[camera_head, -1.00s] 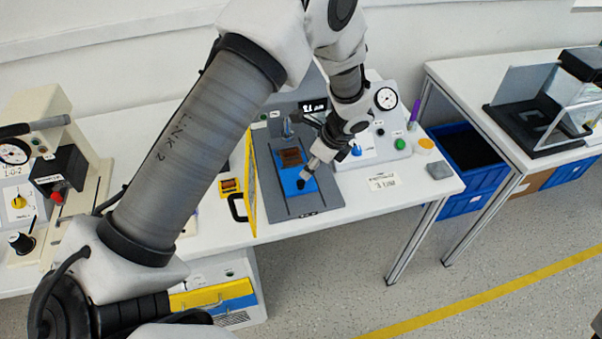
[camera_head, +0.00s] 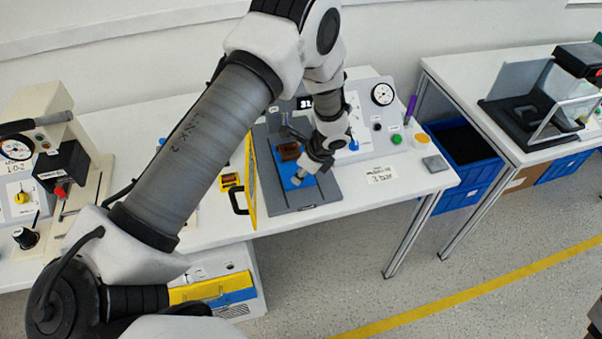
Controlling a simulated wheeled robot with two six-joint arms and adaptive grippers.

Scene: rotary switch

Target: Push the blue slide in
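The blue slide (camera_head: 284,173) lies on a grey base plate (camera_head: 323,197) of the fixture on the middle table. A brown block (camera_head: 289,151) sits on the slide's back part. My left gripper (camera_head: 303,173) is over the slide's front right part, with its tip close to the slide's front end. I cannot tell whether it touches the slide. Its fingers are small and partly hidden by the wrist, so open or shut does not show. The arm also hides part of the fixture behind. My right gripper is not in view.
A yellow-framed guard door (camera_head: 251,185) with a black handle stands open left of the fixture. A control panel with a gauge (camera_head: 382,94) and a green button (camera_head: 396,139) stands at right. A grey block (camera_head: 435,164) lies near the table's right end.

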